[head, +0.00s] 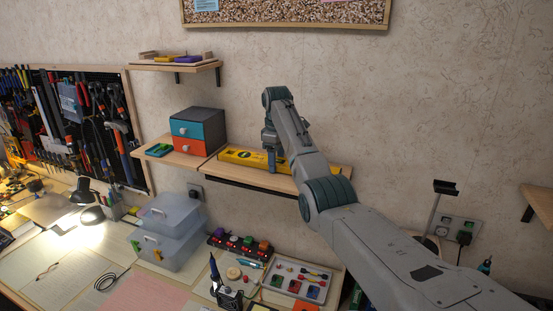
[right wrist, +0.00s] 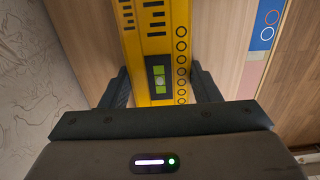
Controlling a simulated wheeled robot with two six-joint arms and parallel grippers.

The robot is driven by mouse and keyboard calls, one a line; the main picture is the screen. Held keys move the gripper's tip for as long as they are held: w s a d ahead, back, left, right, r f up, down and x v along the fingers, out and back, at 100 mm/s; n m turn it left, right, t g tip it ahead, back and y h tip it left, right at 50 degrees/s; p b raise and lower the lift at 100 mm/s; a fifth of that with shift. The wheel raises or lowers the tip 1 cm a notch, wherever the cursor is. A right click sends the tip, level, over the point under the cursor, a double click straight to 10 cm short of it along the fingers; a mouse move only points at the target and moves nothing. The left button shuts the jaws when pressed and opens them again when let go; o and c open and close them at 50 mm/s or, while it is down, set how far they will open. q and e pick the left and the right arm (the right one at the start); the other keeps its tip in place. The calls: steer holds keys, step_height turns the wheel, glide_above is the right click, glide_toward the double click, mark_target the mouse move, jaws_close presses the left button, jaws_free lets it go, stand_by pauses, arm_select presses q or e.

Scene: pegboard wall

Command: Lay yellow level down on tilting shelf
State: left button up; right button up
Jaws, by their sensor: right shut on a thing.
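The yellow level (head: 240,156) is long, with black markings, and lies lengthwise along the wooden wall shelf (head: 232,174). I cannot tell whether it rests fully on the wood. My right gripper (head: 271,161) reaches down over the level near its middle. In the right wrist view the level (right wrist: 158,40) runs between the two fingers of the right gripper (right wrist: 160,92), which is shut on it; its green vial shows between them. The wooden surface lies behind it. Part of the level is hidden behind my right arm. My left gripper is not in view.
An orange and blue drawer box (head: 198,133) and a green tray (head: 159,150) stand on the shelf to the left. A higher small shelf (head: 190,66) holds several blocks. Below are clear plastic boxes (head: 168,235) and a cluttered workbench. A blue and pink strip (right wrist: 262,40) lies beside the level.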

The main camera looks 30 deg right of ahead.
steer(key=shift+f, duration=0.2)
steer(key=shift+s+f, duration=0.15)
steer(key=shift+f, duration=0.4)
steer(key=o, duration=1.3)
steer(key=shift+f, duration=0.1)
steer(key=shift+r, duration=0.2)
